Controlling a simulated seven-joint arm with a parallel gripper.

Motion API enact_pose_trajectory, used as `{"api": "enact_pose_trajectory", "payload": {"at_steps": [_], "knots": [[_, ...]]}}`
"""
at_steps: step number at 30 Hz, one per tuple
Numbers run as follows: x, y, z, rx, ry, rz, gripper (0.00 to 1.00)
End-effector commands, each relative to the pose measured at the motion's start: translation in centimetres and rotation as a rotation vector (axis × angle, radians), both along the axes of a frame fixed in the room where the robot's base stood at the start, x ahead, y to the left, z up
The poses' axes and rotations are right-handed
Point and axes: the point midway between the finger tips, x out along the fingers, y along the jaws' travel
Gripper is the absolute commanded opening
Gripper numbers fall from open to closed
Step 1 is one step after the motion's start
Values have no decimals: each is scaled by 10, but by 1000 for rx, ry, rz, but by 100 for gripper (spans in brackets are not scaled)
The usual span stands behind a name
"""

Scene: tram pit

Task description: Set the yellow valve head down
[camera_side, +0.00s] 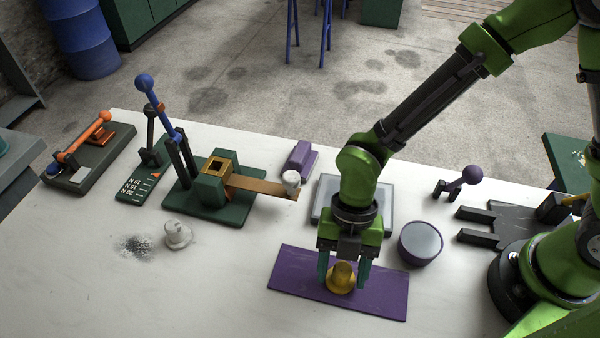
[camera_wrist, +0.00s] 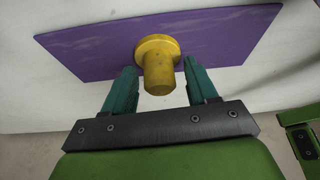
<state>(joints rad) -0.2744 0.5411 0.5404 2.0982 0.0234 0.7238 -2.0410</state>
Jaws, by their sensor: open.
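The yellow valve head (camera_side: 341,279) stands on the purple mat (camera_side: 383,298), near its middle. In the wrist view the valve head (camera_wrist: 158,66) shows its round flange and narrower stem, and it lies between and just beyond the fingertips. The purple mat (camera_wrist: 90,46) spreads under and behind it. My gripper (camera_side: 345,280) is open, with one teal finger on each side of the valve head. In the wrist view a gap shows between the valve head and each finger of my gripper (camera_wrist: 160,78).
Behind my gripper lies a grey plate (camera_side: 325,192). A round purple-rimmed dish (camera_side: 421,243) stands to the right. A white knob-like piece (camera_side: 177,235) and a green lever press (camera_side: 222,200) stand to the left. The white table (camera_side: 215,295) is clear at front left.

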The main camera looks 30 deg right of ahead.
Motion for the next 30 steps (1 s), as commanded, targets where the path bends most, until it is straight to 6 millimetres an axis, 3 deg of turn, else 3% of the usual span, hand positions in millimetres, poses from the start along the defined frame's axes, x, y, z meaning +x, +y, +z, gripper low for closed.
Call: {"api": "enact_pose_trajectory", "payload": {"at_steps": [5,18,25,30], "knots": [[2,-1,8,1,-3,-1,58],[28,-23,88,2,-4,-3,58],[35,-30,112,-1,-3,-6,58],[44,-51,123,-68,-33,-208,58]]}}
